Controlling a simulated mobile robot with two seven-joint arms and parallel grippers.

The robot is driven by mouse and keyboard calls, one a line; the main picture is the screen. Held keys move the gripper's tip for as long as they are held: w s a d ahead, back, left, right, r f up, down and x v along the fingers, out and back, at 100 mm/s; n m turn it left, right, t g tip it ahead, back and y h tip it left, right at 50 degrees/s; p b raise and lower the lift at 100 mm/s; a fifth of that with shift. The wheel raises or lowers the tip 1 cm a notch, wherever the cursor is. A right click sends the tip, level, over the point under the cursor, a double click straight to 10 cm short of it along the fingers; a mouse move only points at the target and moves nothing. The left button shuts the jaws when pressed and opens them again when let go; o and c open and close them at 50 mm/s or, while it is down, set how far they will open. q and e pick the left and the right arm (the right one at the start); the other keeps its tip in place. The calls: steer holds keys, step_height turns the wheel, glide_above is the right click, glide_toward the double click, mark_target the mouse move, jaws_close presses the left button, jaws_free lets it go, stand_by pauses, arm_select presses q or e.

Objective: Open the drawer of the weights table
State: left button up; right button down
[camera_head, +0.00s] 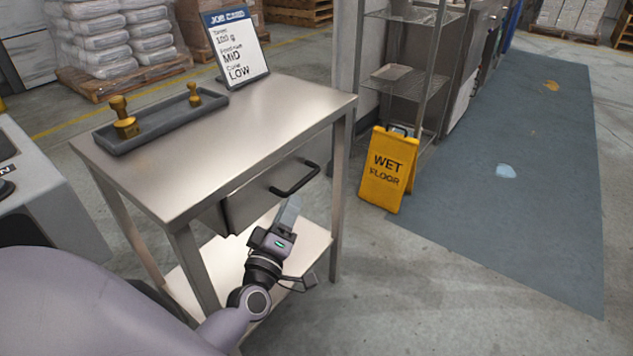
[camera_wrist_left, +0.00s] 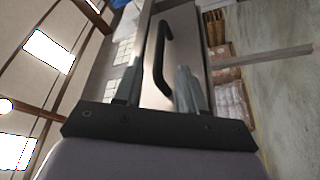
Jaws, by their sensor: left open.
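The weights table (camera_head: 225,135) is a steel table with a lower shelf. Its drawer (camera_head: 256,198) sits under the top on the side facing me and looks shut. A black bar handle (camera_head: 297,179) crosses the drawer front. My left gripper (camera_head: 289,208) is open just in front of the drawer, a little below the handle. In the left wrist view the handle (camera_wrist_left: 158,60) shows ahead, between the lines of the two fingers (camera_wrist_left: 158,85), with no clear contact. Part of the drawer front is hidden behind the gripper. My right gripper is not in view.
On the tabletop stand a grey tray (camera_head: 160,133) with brass weights (camera_head: 123,120) and a job card (camera_head: 236,50). A yellow wet floor sign (camera_head: 387,170) stands right of the table, near a wire shelf rack (camera_head: 403,85). The floor in front is clear.

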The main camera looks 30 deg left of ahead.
mark_target(298, 184)
arm_select(q)
steer(key=shift+x, duration=3.45)
steer(key=shift+r, duration=0.1)
jaws_close()
